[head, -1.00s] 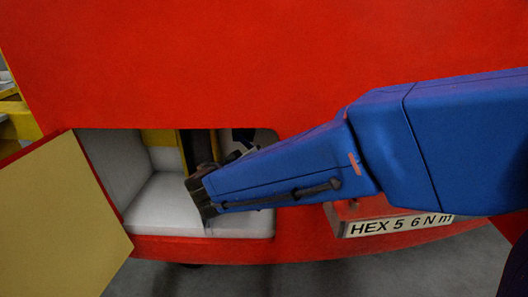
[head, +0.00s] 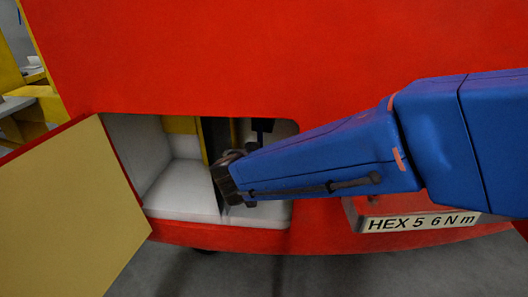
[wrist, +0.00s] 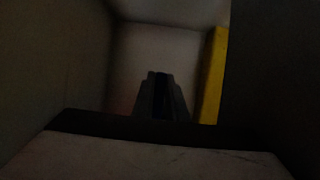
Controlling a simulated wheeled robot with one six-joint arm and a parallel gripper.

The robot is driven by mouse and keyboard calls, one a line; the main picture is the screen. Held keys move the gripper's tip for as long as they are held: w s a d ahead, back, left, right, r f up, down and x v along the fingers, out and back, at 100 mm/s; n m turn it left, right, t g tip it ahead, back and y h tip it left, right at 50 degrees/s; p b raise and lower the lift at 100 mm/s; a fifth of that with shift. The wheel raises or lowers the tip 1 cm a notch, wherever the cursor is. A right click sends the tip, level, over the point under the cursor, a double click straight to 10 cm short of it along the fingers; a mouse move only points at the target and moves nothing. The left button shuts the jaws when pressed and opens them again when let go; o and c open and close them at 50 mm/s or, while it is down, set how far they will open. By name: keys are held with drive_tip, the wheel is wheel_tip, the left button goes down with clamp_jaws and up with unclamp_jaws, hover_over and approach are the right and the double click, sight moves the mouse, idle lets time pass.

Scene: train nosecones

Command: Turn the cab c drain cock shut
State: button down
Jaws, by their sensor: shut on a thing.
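My gripper (head: 232,180) is inside the open recess in the red nosecone, reaching in from the right. In the wrist view, its two grey fingers (wrist: 161,95) are close together, with a narrow dark strip between them. They are shut on this dark thing, but I cannot tell what it is. A dark T-shaped part (head: 262,128) shows at the back right of the recess, partly behind my arm. I cannot tell whether it is the drain cock. No cab c label can be read.
A tan-faced door (head: 65,200) hangs open at the left of the recess. The recess has a pale floor (head: 182,204), a yellow post (head: 182,125) and a dark upright panel. A box marked HEX 5 6 N m (head: 420,222) sits below my arm. The wrist view is dim.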

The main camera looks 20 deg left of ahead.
drive_tip(key=shift+a, duration=0.15)
idle(0.4)
drive_tip(key=c, duration=1.8)
unclamp_jaws()
drive_tip(key=shift+o, duration=0.2)
drive_tip(key=shift+s, duration=0.15)
drive_tip(key=v, duration=1.7)
drive_tip(key=shift+s, duration=0.1)
